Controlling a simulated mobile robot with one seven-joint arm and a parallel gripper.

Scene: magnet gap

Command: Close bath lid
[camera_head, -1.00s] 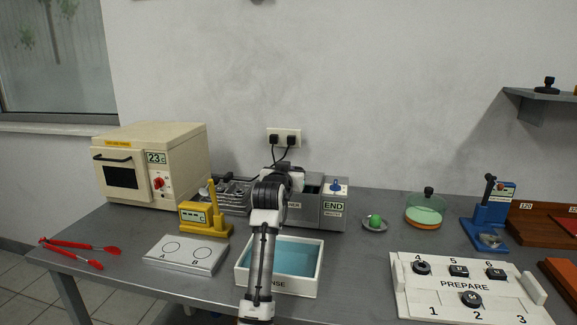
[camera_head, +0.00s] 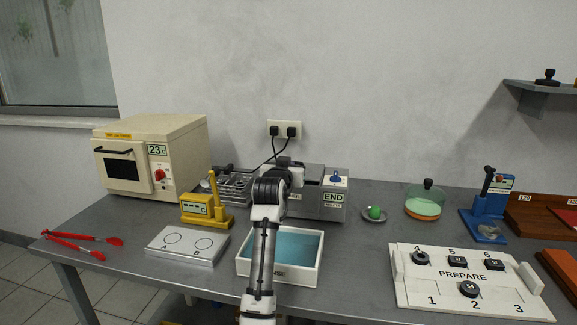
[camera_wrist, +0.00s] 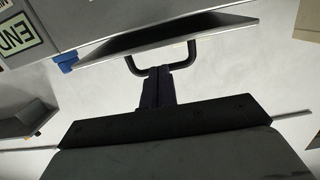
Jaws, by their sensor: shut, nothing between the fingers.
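The grey bath (camera_head: 318,205) stands at the back of the table, partly hidden behind my arm in the head view. In the wrist view its lid panel (camera_wrist: 175,40) has a dark gap along it, so it looks partly open. A black U-shaped handle (camera_wrist: 192,55) is attached at the panel's edge. My gripper (camera_wrist: 157,80) is shut and empty, with its fingertips close to the handle; I cannot tell whether they touch. In the head view my gripper is hidden behind my own wrist.
The END box (camera_head: 334,200) adjoins the bath on the right. A white rinse tray (camera_head: 310,270) with blue liquid stands in front. A yellow device (camera_head: 200,212) and cream oven (camera_head: 150,160) stand left. A green ball (camera_head: 375,212) on a dish lies right.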

